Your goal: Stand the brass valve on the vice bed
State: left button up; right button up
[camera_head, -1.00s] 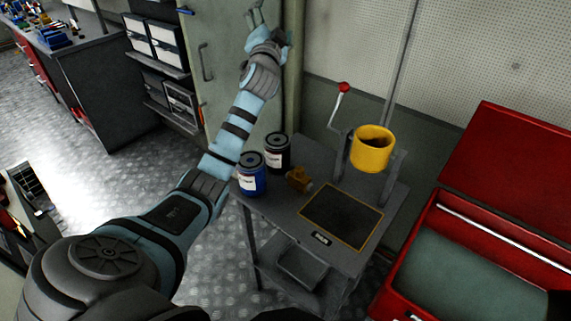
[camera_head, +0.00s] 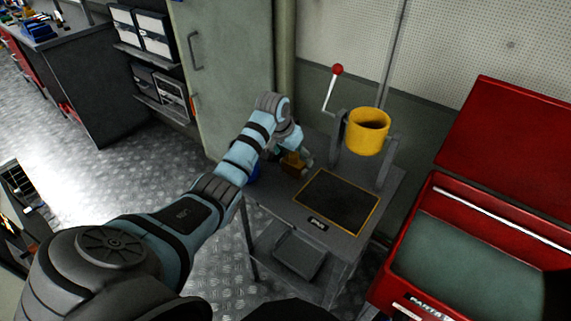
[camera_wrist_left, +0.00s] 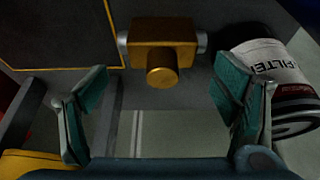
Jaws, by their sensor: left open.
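The brass valve (camera_head: 292,165) stands on the grey cart top, partly hidden by my left gripper. In the left wrist view the valve (camera_wrist_left: 150,35) shows a blocky brass body, grey ends and a round brass stub. My left gripper (camera_head: 300,158) is at the valve from above and behind. Its fingers (camera_wrist_left: 165,88) are open, one on each side of the valve, with visible gaps. I cannot tell how deep they reach around it. The dark panel with a yellow border, apparently the vice bed (camera_head: 338,201), lies bare to the right of the valve. My right gripper is out of view.
A blue can (camera_head: 253,173) is mostly hidden behind my left arm. A yellow pot (camera_head: 366,132) in a bracket and a red-knobbed crank (camera_head: 337,70) stand behind the panel. A red toolbox (camera_head: 480,235) is right.

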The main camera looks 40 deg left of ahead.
pick_arm(q)
jog(key=shift+x, duration=1)
jog(key=shift+s+a, duration=0.15)
jog(key=shift+a, duration=0.05)
jog(key=c, duration=0.4)
grip_shut()
